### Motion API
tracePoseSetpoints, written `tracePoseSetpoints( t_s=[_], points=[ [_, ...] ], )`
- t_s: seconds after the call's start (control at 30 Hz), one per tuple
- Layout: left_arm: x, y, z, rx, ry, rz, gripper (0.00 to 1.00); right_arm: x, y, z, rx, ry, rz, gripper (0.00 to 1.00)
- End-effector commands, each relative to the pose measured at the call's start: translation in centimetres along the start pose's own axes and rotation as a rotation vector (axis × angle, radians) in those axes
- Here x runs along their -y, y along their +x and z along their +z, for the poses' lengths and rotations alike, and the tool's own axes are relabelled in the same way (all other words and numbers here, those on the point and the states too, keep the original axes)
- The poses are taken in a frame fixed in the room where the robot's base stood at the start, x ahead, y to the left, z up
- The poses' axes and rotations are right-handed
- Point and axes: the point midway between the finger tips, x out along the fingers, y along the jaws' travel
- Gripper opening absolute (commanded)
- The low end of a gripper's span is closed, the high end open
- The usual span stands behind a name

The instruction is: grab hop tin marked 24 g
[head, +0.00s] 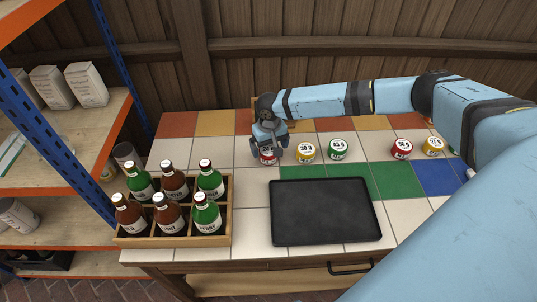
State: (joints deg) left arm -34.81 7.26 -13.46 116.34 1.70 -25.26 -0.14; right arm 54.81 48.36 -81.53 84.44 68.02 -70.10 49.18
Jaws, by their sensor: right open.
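My right gripper (268,150) points down at the left end of the row of hop tins, with its open fingers at the red tin (267,159). The fingers hide much of that tin, and I cannot read its mark or tell whether they touch it. Just to its right stand a yellow tin (305,158) and a green tin (338,155). Farther right are another red tin (401,155) and another yellow tin (433,152). Their lid labels are too small to read surely. My left gripper is not in view.
A black tray (325,212) lies on the tiled table in front of the tins. A wooden crate (180,241) of several green and brown bottles stands at the front left. A shelf (75,145) with white bags is at the left, and a wooden fence (230,50) is behind.

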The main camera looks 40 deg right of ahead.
Motion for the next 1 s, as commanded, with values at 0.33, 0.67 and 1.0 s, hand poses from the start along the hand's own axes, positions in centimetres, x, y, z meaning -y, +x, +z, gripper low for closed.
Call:
tracePoseSetpoints(
  t_s=[0.33,0.67,1.0],
  points=[
    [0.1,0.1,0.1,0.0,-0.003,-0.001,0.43,0.3,3.5,0.0,0.0,0.0,-0.001,0.96],
    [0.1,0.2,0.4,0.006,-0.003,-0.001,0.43,0.3,3.5,0.0,0.0,0.0,-0.001,0.59],
    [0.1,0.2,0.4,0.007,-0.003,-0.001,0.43,0.3,3.4,0.0,0.0,0.0,-0.001,0.43]
  ],
)
